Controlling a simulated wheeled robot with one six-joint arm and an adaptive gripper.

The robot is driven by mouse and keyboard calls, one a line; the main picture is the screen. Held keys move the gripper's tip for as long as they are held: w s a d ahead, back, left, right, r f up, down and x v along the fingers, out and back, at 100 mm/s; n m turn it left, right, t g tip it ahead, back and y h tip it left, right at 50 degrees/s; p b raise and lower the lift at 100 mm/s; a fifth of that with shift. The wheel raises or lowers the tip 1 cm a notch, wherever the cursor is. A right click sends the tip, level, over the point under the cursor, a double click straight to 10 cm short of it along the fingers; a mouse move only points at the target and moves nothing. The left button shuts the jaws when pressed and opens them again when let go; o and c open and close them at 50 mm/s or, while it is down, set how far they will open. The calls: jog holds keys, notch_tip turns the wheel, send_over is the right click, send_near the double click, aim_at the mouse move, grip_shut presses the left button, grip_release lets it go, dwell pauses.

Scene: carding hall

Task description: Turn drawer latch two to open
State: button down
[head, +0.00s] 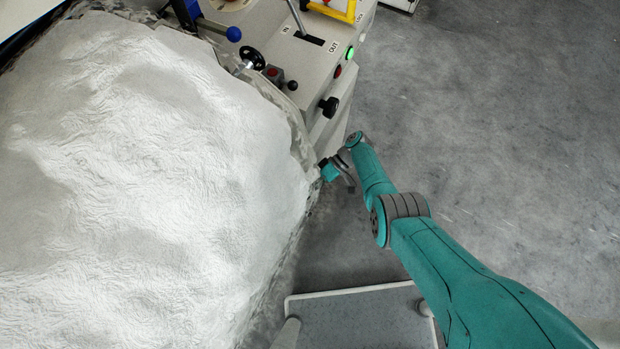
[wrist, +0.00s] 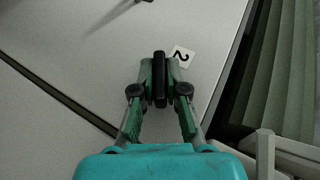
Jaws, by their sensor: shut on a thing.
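In the wrist view, the black bar of drawer latch two (wrist: 160,72) stands up from a pale grey panel. A white label with a dark 2 (wrist: 181,57) is beside it, to its right and rotated in the picture. My gripper (wrist: 160,88) is shut on this latch, one finger on each side. The bar points up the picture, roughly in line with my gripper. In the head view, my gripper (head: 324,163) is at the side of the machine, below the control panel. The latch cannot be made out there.
A black knob (head: 328,106) sticks out of the machine side above my gripper. White fibre (head: 140,170) covers the left. Floor at right is clear.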

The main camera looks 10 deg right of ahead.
dwell(0.4)
jog(key=c, duration=1.2)
grip_release()
jog(key=v, duration=1.2)
jog(key=shift+o, duration=0.2)
jog(key=shift+f, duration=0.1)
